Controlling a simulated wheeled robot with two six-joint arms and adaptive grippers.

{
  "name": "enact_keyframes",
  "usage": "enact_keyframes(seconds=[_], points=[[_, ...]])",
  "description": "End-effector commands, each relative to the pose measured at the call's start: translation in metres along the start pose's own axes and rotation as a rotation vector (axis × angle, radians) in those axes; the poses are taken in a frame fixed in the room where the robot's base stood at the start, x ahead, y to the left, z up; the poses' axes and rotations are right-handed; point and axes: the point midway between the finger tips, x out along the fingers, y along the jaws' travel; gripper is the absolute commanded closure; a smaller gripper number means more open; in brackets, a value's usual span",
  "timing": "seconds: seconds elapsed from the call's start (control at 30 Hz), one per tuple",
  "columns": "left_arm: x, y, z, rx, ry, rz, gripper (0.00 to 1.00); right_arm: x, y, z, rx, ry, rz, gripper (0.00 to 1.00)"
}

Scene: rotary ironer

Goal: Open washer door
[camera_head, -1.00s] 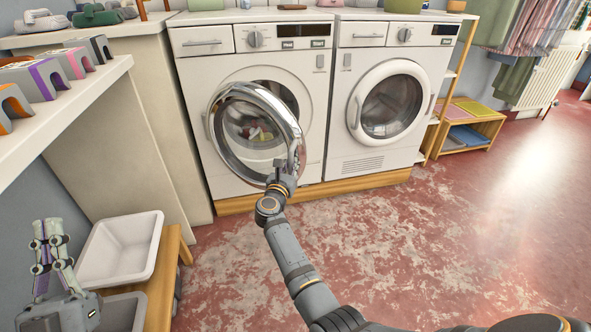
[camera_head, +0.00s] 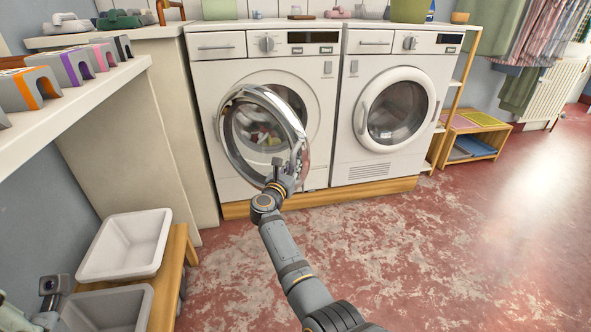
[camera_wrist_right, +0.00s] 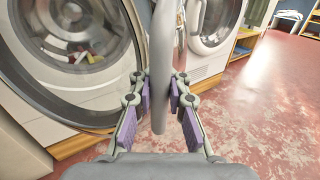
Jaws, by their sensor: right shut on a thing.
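The washer (camera_head: 262,100) is the left of two white machines. Its round chrome-rimmed door (camera_head: 232,130) stands partly open, swung out toward me. Coloured laundry (camera_head: 268,137) shows through the door in the head view and inside the drum in the right wrist view (camera_wrist_right: 85,55). My left gripper is not clearly in view; only part of my left arm shows at the lower left.
A white dryer (camera_head: 392,110) with a closed door stands to the right. A white tub (camera_head: 126,245) and a grey tub (camera_head: 105,310) sit on a wooden bench at the lower left. A shelf (camera_head: 75,90) overhangs the left. The red floor ahead is clear.

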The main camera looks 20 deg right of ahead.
Motion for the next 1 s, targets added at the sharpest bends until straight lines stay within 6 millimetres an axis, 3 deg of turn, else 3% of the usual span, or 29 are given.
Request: enact_keyframes(seconds=[0.57,0.6,0.77,1.0], points=[[-0.0014,0.0,0.0004,0.001,-0.001,-0.001,1.0,0.001,-0.0036,-0.005,-0.008,0.005,-0.016,1.0],[-0.0014,0.0,0.0005,0.001,-0.001,-0.001,1.0,0.001,-0.0035,-0.005,-0.008,0.005,-0.015,0.83],[-0.0014,-0.0002,0.0005,0.001,-0.001,-0.003,1.0,0.0007,-0.0023,-0.0038,-0.006,0.004,-0.013,0.61],[-0.0014,-0.0003,0.0007,0.001,-0.002,-0.003,1.0,0.0004,-0.0008,-0.0018,-0.002,0.003,-0.01,0.6]])
